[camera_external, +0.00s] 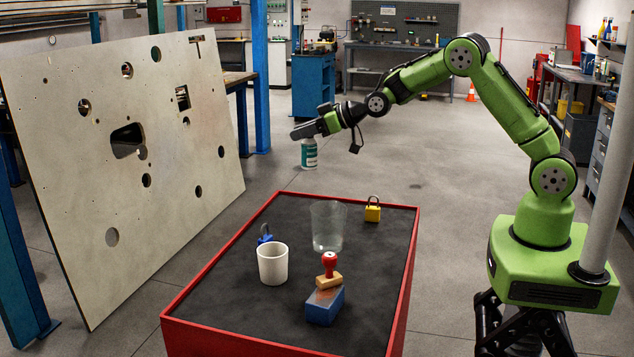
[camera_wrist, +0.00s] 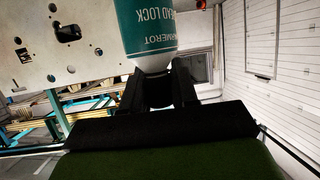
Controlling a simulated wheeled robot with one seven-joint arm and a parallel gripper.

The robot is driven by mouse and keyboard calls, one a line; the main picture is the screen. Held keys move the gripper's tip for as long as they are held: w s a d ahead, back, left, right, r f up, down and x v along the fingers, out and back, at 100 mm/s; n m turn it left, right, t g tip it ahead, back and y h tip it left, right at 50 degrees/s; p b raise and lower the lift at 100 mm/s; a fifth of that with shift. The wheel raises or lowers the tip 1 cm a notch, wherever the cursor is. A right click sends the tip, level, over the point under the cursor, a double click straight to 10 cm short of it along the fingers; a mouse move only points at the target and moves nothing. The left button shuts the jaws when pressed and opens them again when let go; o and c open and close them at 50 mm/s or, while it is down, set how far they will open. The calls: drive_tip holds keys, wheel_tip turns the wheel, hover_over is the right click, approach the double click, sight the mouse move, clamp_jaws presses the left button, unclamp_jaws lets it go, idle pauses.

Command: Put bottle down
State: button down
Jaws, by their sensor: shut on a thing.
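The bottle (camera_external: 309,154) is teal and white with printed lettering. My gripper (camera_external: 302,132) is shut on its top end, and the bottle hangs below the fingers in the air. In the external view it appears beyond the far left corner of the red-rimmed table, above floor level. In the wrist view the bottle (camera_wrist: 150,38) shows its teal label and white shoulder, with the dark fingers of my gripper (camera_wrist: 158,88) around its narrow end. The part of the bottle between the fingers is hidden.
The red-rimmed table (camera_external: 283,343) has a black top. A large panel (camera_external: 80,180) leans at left.

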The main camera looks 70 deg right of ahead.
drive_tip(key=w+d+m+h+p, duration=0.1)
drive_tip(key=d+h+p, duration=0.1)
drive_tip(key=d, duration=0.3)
wheel_tip(320, 180, down, 15)
drive_tip(key=shift+w+f+y, duration=0.15)
drive_tip(key=shift+y, duration=0.15)
drive_tip(key=shift+a+f, duration=0.1)
drive_tip(key=shift+f, duration=0.1)
drive_tip(key=c, duration=0.9)
unclamp_jaws()
drive_tip(key=shift+o, duration=0.2)
drive_tip(key=shift+r, duration=0.1)
